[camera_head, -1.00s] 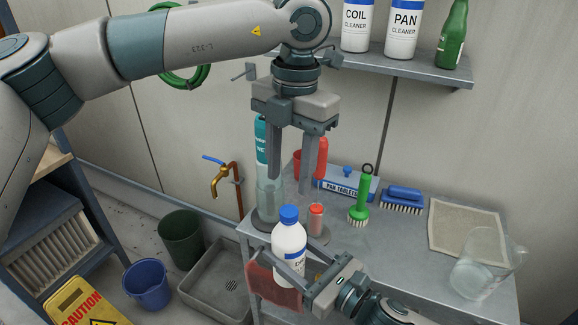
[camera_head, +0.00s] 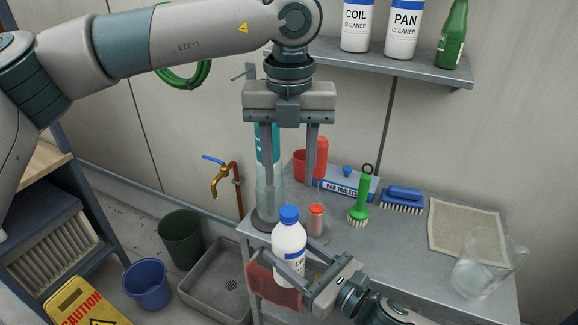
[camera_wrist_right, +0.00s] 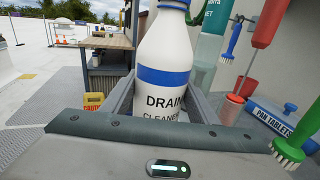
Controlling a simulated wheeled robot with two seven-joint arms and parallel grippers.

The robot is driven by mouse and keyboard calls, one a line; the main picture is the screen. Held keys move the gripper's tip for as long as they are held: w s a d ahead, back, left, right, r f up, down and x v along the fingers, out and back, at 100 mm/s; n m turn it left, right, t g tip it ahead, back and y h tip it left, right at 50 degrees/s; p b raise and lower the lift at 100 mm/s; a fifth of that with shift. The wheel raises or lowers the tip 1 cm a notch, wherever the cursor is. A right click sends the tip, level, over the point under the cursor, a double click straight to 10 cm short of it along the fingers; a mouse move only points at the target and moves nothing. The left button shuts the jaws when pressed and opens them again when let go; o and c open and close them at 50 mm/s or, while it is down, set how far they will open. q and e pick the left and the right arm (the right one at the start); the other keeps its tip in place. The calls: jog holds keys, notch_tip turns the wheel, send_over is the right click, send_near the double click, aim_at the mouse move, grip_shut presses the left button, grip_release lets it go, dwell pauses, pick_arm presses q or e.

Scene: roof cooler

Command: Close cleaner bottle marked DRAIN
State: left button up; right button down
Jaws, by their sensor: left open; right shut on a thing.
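The DRAIN cleaner bottle (camera_head: 289,256) is white with a blue band. It stands about upright in my right gripper (camera_head: 293,278), which is shut around its body. A blue cap (camera_head: 289,214) sits on top of the bottle; how tightly it is seated cannot be told. The label reads DRAIN CLEANER on the bottle in the right wrist view (camera_wrist_right: 165,75), where the bottle's top is cut off. My left gripper (camera_head: 290,184) is open and empty, pointing down, with its fingertips apart above the cap.
A tall teal-labelled bottle (camera_head: 268,160) stands behind my left gripper. A shelf above holds more bottles.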

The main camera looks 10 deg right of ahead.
aim_at(289, 210)
pick_arm(q)
jog(key=shift+f, duration=0.15)
jog(key=shift+f, duration=3.85)
grip_shut()
